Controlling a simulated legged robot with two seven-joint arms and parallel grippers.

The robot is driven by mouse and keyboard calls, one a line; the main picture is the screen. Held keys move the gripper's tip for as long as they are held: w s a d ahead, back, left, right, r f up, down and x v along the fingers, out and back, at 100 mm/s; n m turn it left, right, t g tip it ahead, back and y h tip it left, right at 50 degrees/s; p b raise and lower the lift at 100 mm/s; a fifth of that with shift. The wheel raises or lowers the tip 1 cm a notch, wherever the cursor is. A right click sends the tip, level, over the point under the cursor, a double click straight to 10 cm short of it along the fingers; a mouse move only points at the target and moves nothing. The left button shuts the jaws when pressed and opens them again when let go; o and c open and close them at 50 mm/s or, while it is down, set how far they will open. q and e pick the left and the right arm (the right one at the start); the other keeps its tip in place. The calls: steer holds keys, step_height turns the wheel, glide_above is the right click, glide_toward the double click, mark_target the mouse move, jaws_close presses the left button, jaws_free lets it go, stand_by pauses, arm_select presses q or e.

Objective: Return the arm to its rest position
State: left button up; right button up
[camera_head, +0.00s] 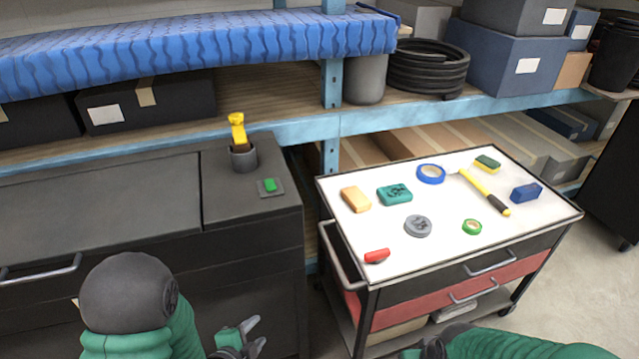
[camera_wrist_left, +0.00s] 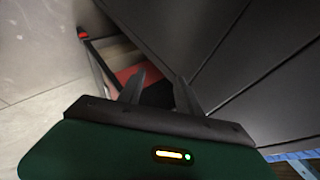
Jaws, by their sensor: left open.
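My left gripper (camera_head: 258,332) is at the bottom of the head view, in front of the dark cabinet and left of the white-topped cart. Its two fingers are apart with nothing between them. The left wrist view also shows the gripper (camera_wrist_left: 160,75) with its fingers spread and empty. My left arm comes in from the bottom left, with a dark rounded joint and green links. A green part of my right arm shows at the bottom right edge. Its dark end is cut off by the frame, so its fingers cannot be made out.
The cart (camera_head: 330,195) carries several small tools, tapes and blocks, with a red item (camera_head: 377,256) near its front left corner. The dark cabinet (camera_head: 100,200) holds a cup (camera_head: 243,157) with a yellow-headed tool and a green button (camera_head: 270,185). Shelving (camera_head: 420,115) stands behind.

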arm_select(q)
steer(key=s+a+r+n+g+y+p, duration=0.25)
steer(key=s+r+n+g, duration=0.7)
steer(key=n, duration=0.75)
step_height(320, 180, up, 12)
steer(key=s+a+t+p, duration=0.1)
steer(key=s+t+p, duration=0.1)
steer(key=p, duration=0.9)
steer(key=shift+s+r+m, duration=0.25)
steer(key=shift+m, duration=0.05)
arm_select(e)
steer(key=w+v, duration=0.3)
steer(key=v, duration=1)
steer(key=shift+d+r, duration=0.3)
steer(key=shift+r, duration=0.3)
arm_select(q)
steer(key=shift+y, duration=0.25)
